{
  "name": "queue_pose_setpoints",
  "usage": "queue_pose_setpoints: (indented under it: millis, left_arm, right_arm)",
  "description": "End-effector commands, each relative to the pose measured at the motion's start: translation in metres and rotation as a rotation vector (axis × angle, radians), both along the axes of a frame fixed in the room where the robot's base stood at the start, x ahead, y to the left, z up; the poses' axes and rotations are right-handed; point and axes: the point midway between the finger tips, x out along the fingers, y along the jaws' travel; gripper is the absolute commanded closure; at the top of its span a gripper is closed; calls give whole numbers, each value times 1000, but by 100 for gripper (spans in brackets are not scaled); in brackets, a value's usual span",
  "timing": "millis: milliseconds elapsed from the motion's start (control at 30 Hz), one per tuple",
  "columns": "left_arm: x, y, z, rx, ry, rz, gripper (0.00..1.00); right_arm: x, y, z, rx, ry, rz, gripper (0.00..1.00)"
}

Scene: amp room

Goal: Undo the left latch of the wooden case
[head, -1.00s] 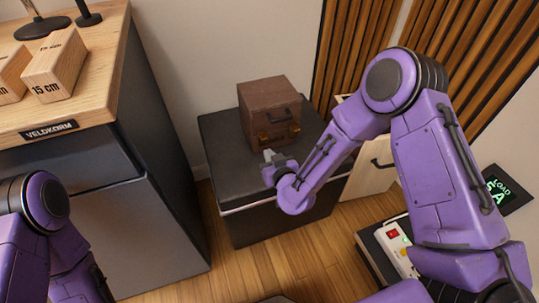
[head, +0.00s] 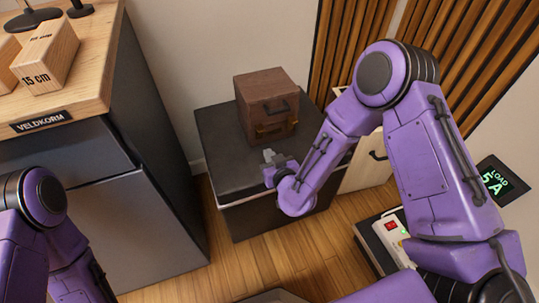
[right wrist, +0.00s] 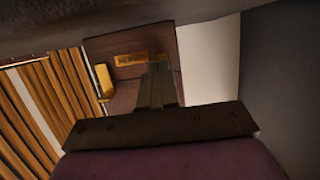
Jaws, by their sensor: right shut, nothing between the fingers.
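The brown wooden case (head: 266,92) stands on a dark box. Its front has a dark handle (head: 276,108) and brass latches low down, the left one (head: 261,131) and the right one (head: 290,124). My right gripper (head: 268,154) is shut and empty, just in front of and below the left latch, seemingly apart from the case. In the right wrist view, the shut fingers (right wrist: 157,88) point at the case front (right wrist: 124,44) and cover part of it. Brass parts (right wrist: 105,80) show beside them. I cannot tell how the left latch sits. My left gripper is out of view.
The dark box (head: 213,132) bears the case, with some bare top around it. A drawer cabinet with a wooden top (head: 95,95) stands at left. Wooden slats (head: 345,50) and a pale cabinet (head: 362,172) are at right. A power strip (head: 393,228) sits lower right.

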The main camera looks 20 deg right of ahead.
Motion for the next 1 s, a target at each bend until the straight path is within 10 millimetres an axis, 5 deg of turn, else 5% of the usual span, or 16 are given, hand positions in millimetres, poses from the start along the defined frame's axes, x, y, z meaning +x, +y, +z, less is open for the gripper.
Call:
queue_pose_setpoints:
  millis: [700,1000]
  left_arm:
    - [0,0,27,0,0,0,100]
    - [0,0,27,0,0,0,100]
  right_arm:
    - [-65,-2,29,-2,1,2,100]
    - [-70,-3,30,0,-1,0,100]
